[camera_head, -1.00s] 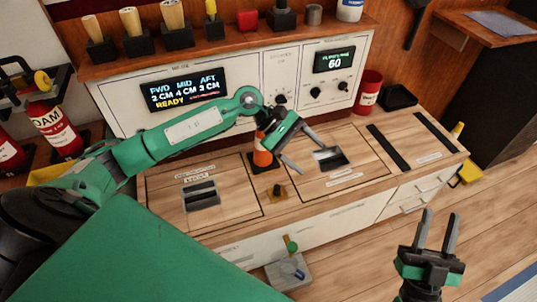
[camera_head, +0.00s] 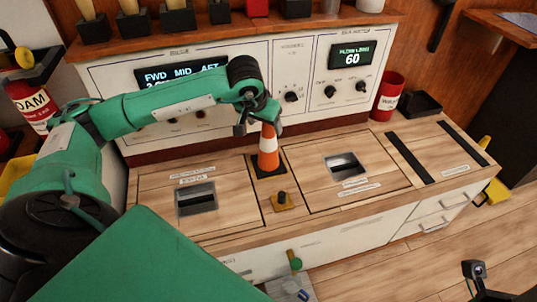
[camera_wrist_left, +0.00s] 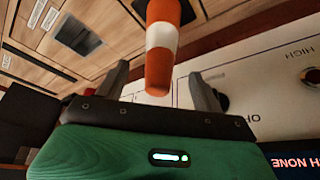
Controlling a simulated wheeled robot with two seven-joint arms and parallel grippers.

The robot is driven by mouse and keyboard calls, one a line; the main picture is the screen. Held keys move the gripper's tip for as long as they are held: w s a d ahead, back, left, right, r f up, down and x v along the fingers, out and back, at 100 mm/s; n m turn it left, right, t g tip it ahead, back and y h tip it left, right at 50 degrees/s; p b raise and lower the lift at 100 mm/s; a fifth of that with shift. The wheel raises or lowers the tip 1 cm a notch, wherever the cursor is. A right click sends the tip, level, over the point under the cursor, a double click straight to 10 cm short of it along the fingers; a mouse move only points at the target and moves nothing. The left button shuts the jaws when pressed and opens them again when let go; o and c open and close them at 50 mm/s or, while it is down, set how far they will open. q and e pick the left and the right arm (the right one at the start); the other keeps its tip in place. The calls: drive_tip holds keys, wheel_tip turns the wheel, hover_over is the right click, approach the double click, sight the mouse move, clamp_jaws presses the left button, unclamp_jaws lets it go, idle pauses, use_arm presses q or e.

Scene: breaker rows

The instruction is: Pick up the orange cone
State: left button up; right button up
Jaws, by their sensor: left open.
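The orange cone (camera_head: 268,158) with a white band stands upright on its dark square base on the wooden counter. My left gripper (camera_head: 259,129) is open at the cone's top, pointing down at it. In the left wrist view the orange cone (camera_wrist_left: 161,42) reaches in between the two spread fingers of my left gripper (camera_wrist_left: 158,75), with a visible gap on each side. Its base is cut off at the top of that view. My right gripper (camera_head: 476,280) shows only partly at the lower right edge, away from the cone.
A white control panel (camera_head: 292,62) with knobs and screens rises just behind the cone. A small brass-based knob (camera_head: 282,200) stands in front of it. Recessed hatch handles (camera_head: 344,165) lie to either side. A red bucket (camera_head: 388,95) and black tray (camera_head: 420,103) are at right.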

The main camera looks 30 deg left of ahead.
sight(268, 132)
use_arm(q)
drive_tip(key=b+x, duration=0.2)
drive_tip(key=x, duration=0.4)
drive_tip(key=shift+w, duration=0.15)
drive_tip(key=shift+r, duration=0.1)
clamp_jaws()
